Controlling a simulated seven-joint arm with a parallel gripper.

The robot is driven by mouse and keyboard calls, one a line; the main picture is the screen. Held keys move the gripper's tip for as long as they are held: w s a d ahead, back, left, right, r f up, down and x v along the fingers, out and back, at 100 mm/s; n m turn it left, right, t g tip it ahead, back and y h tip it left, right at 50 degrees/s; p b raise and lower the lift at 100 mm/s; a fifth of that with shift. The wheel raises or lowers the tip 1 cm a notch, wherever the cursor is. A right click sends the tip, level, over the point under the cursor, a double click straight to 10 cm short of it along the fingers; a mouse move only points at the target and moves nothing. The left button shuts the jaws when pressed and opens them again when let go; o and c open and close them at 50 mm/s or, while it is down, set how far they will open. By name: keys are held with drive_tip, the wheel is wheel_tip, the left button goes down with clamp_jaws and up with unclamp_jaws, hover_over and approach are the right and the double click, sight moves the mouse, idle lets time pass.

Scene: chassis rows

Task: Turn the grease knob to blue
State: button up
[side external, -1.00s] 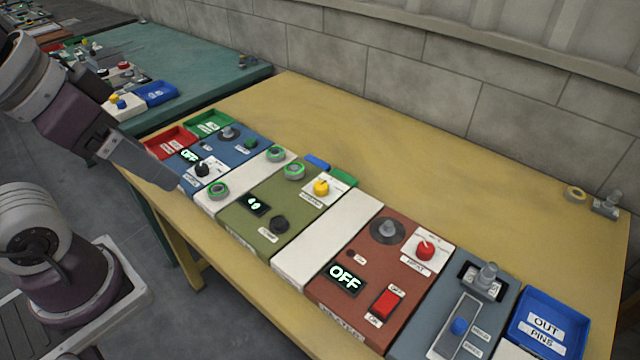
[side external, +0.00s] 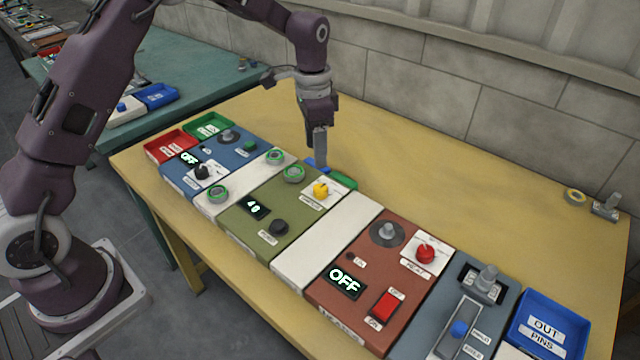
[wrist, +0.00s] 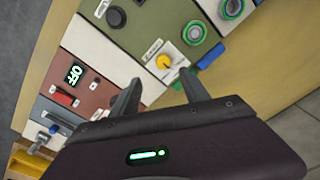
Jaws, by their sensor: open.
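A yellow knob (side external: 321,190) sits on a small white plate with a label at the back right corner of the olive green panel (side external: 285,212). The label is too small to read for certain. The yellow knob also shows in the wrist view (wrist: 164,62), ahead of the fingers. My gripper (side external: 319,160) is open and empty, pointing down just behind the green panel. Its two fingers show apart in the wrist view (wrist: 160,92), not touching the knob. A black knob (side external: 279,227) is at the front of the same panel.
A red knob (side external: 425,252) is on the brown-red panel to the right. Another black knob (side external: 201,171) is on the blue panel. Green-ringed posts (side external: 294,172) stand left of the yellow knob.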

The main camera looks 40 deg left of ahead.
sight(320, 187)
drive_tip(key=shift+m+g, duration=0.3)
drive_tip(key=f, duration=0.4)
drive_tip(key=w+f, duration=0.1)
drive_tip(key=f, duration=0.7)
drive_tip(key=shift+w+a, duration=0.1)
drive_tip(key=shift+w, duration=0.15)
clamp_jaws()
